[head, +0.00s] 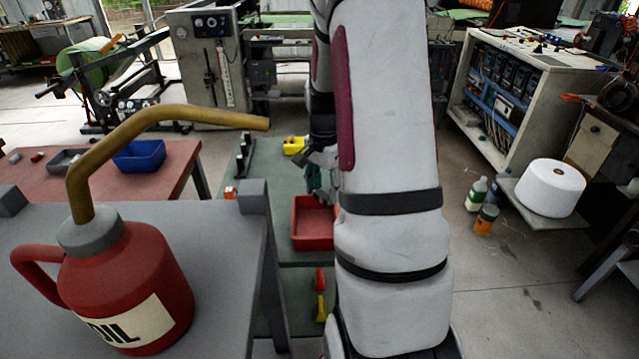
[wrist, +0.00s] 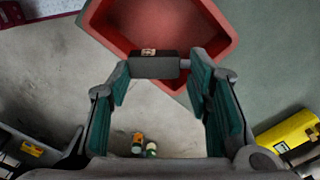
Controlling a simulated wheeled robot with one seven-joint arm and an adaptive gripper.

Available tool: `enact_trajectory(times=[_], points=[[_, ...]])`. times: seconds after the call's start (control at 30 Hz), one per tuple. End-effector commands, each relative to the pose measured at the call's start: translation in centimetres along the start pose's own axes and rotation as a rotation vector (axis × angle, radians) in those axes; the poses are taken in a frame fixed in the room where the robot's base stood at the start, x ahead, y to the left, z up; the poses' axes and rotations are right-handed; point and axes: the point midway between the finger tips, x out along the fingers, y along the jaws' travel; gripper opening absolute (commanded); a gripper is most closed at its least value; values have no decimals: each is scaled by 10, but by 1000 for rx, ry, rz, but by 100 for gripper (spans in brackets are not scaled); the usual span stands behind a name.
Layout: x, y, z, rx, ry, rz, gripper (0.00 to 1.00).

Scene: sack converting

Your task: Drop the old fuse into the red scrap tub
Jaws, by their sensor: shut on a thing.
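The old fuse (wrist: 155,66), a short dark grey cylinder with a small pale label, is held crosswise between the fingertips of my gripper (wrist: 160,74) in the wrist view. The red scrap tub (wrist: 229,32) lies beyond it, with the fuse overlapping its near corner in the picture; the height between them is hard to judge. In the head view the tub (head: 313,243) sits on the green bench, and my gripper (head: 318,182) is at its far side, partly hidden by my arm. The fuse cannot be made out there.
A red oil can (head: 125,285) with a long spout stands on the grey table at the left front. A yellow object (head: 294,145) is on the green bench behind the tub. Red (head: 320,279) and yellow (head: 321,308) items lie in front of it.

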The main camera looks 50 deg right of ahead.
Motion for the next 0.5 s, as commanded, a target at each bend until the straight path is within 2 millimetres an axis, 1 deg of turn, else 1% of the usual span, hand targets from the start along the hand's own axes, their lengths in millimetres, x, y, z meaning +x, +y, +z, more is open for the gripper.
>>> enact_trajectory(times=[0.03,0.3,0.5], points=[[8,-1,0,0,-1,1,26],[38,-1,0,-2,-1,2,26],[44,-1,0,-3,0,0,26]])
